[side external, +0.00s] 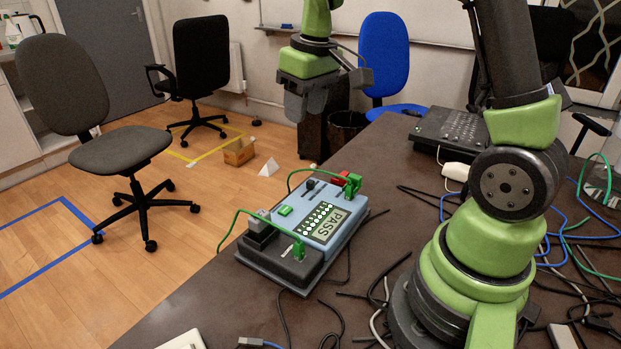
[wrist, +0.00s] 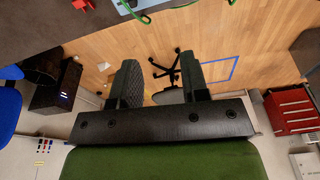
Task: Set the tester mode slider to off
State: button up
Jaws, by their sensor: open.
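The cable tester (side external: 287,208) is a blue-grey box near the table edge in the side view. Its display (side external: 329,226) reads PASS beside a column of lit green lights. A small dark knob (side external: 310,184) stands at the far end of its top and looks like the mode slider; its setting is too small to read. A green cable is plugged in at both ends of the tester. My gripper (side external: 296,108) hangs beyond and above the tester, apart from it. In the wrist view my gripper (wrist: 160,82) has its two fingers spread with nothing between them.
A dark keyboard-like device (side external: 453,132) and a white mouse-like object (side external: 456,171) lie behind on the table (side external: 222,310). Loose cables lie right of the tester. Chairs and a small cardboard box (side external: 239,152) stand on the floor beyond the table edge.

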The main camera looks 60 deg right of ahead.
jog(key=n+g, duration=0.1)
jog(key=g, duration=0.1)
send_over(311, 181)
notch_tip(311, 181, down, 8)
notch_tip(311, 181, down, 10)
jog(key=shift+f, duration=0.25)
jog(key=shift+c, duration=0.4)
grip_shut()
